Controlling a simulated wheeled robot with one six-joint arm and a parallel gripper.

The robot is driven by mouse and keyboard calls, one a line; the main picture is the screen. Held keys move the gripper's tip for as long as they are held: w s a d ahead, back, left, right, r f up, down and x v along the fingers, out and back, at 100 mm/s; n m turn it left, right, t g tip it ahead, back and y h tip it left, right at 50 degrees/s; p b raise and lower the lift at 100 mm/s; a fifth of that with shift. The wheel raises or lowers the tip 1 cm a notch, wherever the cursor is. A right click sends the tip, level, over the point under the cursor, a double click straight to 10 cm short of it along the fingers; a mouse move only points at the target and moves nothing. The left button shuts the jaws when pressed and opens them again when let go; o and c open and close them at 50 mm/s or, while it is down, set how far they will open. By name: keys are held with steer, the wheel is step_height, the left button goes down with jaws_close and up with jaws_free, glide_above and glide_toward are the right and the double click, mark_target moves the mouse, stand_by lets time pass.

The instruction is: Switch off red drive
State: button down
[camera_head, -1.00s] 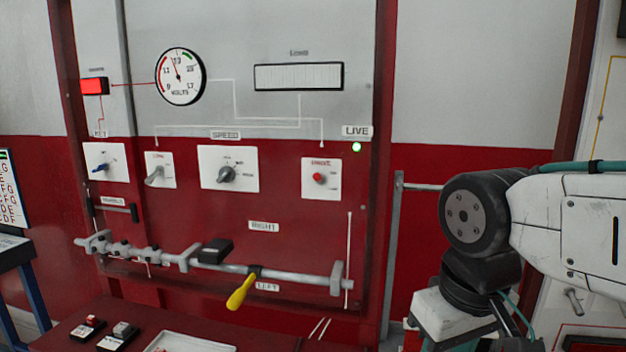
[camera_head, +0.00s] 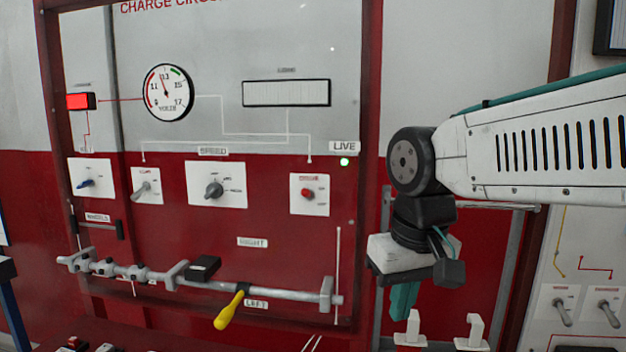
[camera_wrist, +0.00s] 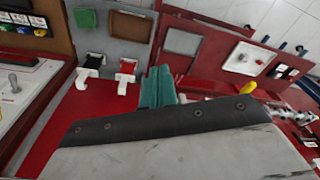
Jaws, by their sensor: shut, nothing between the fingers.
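The red-bordered charge circuit board (camera_head: 300,250) fills the left and middle of the head view. On it are a blue key switch (camera_head: 86,183), a grey lever switch (camera_head: 145,189), a dark speed knob (camera_head: 214,190) and a small red knob (camera_head: 307,193) on a white plate. The lamp under the LIVE label (camera_head: 344,161) glows green. The red knob's label is too small to read. My gripper (camera_head: 402,302) hangs right of the board's frame, lower than the red knob and apart from it. Its teal fingers (camera_wrist: 157,88) are together and empty in the wrist view.
A grey rod with a yellow handle (camera_head: 229,311) sticks out along the board's lower part. White hooks (camera_head: 411,330) stand below my gripper. Another panel with grey levers (camera_head: 562,312) is at the right. A voltmeter (camera_head: 168,92) and lit red lamp (camera_head: 81,101) are upper left.

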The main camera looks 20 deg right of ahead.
steer(key=w+r+m+t, duration=0.3)
steer(key=w+r+m, duration=0.1)
steer(key=w+r, duration=1.25)
steer(key=m+t, duration=0.2)
steer(key=m, duration=0.2)
glide_toward(323, 159)
steer(key=s+a, duration=0.1)
steer(key=s, duration=0.3)
steer(key=shift+a+r+y, duration=0.1)
steer(key=shift+r+y, duration=0.1)
steer(key=shift+y, duration=0.1)
steer(key=x, duration=0.9)
steer(key=shift+w+f, duration=0.25)
steer(key=shift+f, duration=0.05)
steer(key=a+f, duration=0.2)
steer(key=f, duration=0.1)
steer(key=shift+f, duration=0.2)
steer(key=shift+a+f, duration=0.1)
steer(key=shift+a, duration=0.1)
